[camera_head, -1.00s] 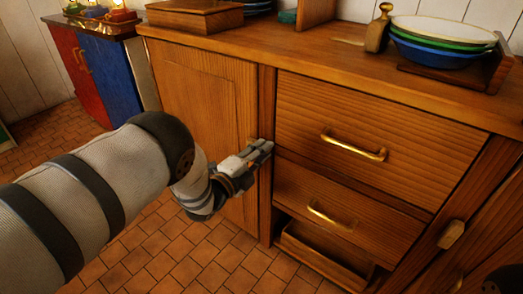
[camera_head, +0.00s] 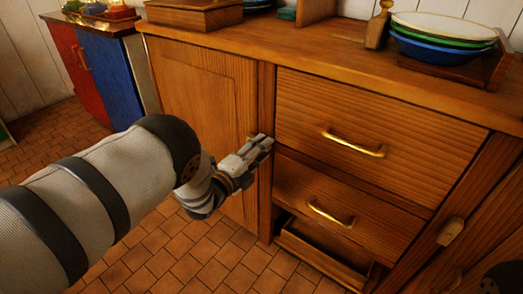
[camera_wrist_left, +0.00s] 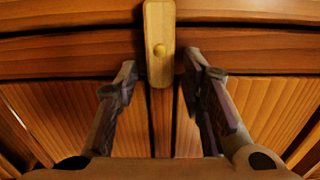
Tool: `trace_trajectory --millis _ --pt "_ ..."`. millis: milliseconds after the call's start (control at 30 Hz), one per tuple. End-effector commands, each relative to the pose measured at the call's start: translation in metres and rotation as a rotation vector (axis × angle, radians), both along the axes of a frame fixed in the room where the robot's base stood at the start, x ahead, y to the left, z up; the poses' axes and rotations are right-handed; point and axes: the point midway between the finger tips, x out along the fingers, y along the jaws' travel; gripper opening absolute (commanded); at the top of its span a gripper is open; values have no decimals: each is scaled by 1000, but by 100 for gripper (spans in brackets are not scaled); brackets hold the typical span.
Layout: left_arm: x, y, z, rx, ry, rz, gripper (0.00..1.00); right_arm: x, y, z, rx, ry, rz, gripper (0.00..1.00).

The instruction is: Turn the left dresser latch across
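The left dresser latch (camera_wrist_left: 159,45) is a pale wooden bar with a round peg. In the left wrist view it stands lengthwise up the picture, across a dark seam between boards. In the head view it is hidden behind my left gripper (camera_head: 262,143), which is at the post between the left door (camera_head: 205,110) and the drawers. In the wrist view the gripper (camera_wrist_left: 158,78) is open, with one finger on each side of the latch's lower end. Whether either finger touches it I cannot tell. My right gripper is not in view.
The upper drawer (camera_head: 400,160) and middle drawer (camera_head: 335,200) have brass handles. An open compartment (camera_head: 325,255) is below. Another wooden latch (camera_head: 451,231) is at the right. Stacked bowls (camera_head: 443,45) and a wooden box (camera_head: 195,14) stand on top. The tiled floor (camera_head: 200,262) is clear.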

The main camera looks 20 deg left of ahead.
Motion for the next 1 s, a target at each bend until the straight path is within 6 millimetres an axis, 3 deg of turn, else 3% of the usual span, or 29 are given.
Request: trace_trajectory --millis 333,700,833,1000 --pt "-7 2 -1 -1 4 -1 40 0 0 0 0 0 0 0" --pt "-93 33 -1 -1 4 0 40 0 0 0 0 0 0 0" --pt "-109 39 0 0 2 -1 40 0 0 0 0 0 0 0" --pt "-114 41 0 -1 0 -1 40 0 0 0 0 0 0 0"
